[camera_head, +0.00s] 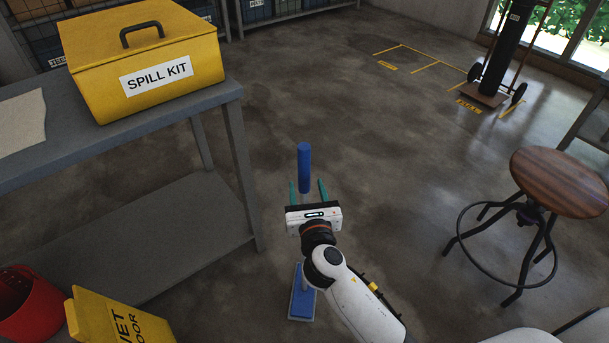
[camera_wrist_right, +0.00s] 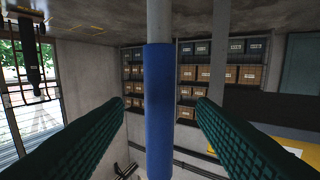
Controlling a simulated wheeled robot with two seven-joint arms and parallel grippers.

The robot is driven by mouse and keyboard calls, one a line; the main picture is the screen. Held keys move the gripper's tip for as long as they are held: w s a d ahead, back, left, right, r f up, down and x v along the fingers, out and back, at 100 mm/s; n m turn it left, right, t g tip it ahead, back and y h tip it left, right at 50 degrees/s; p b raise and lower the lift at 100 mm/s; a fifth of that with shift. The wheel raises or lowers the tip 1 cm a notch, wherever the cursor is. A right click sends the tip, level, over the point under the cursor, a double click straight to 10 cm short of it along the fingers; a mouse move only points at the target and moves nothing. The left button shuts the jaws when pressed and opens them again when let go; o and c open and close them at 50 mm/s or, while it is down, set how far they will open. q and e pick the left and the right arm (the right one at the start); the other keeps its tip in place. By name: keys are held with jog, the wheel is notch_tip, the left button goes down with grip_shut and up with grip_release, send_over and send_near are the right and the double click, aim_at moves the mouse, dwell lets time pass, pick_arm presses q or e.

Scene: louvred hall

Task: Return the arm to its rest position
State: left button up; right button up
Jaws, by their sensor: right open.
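My right gripper (camera_head: 307,184) is in the middle of the head view, its two green fingers spread apart and empty. An upright pole with a blue sleeve (camera_head: 304,166) lines up with the gap between them. A flat blue foot (camera_head: 303,298) shows on the floor below, partly behind my right arm; it appears to belong to the same pole. In the right wrist view the blue sleeve (camera_wrist_right: 159,115) stands in the gap between the fingers (camera_wrist_right: 160,103), with clear space on both sides. I cannot tell how deep it sits between them. My left gripper is not in view.
A grey bench (camera_head: 225,92) with a yellow spill kit (camera_head: 150,65) stands left of the pole. A red bucket (camera_head: 32,310) and a yellow floor sign (camera_head: 115,318) are at lower left. A wooden-topped stool (camera_head: 562,182) stands at right. Open floor lies ahead.

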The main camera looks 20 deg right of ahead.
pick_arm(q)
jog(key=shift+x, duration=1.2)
pick_arm(e)
jog(key=s+a, duration=0.1)
jog(key=s, duration=0.5)
jog(key=shift+s+r, duration=0.2)
jog(key=shift+s, duration=0.2)
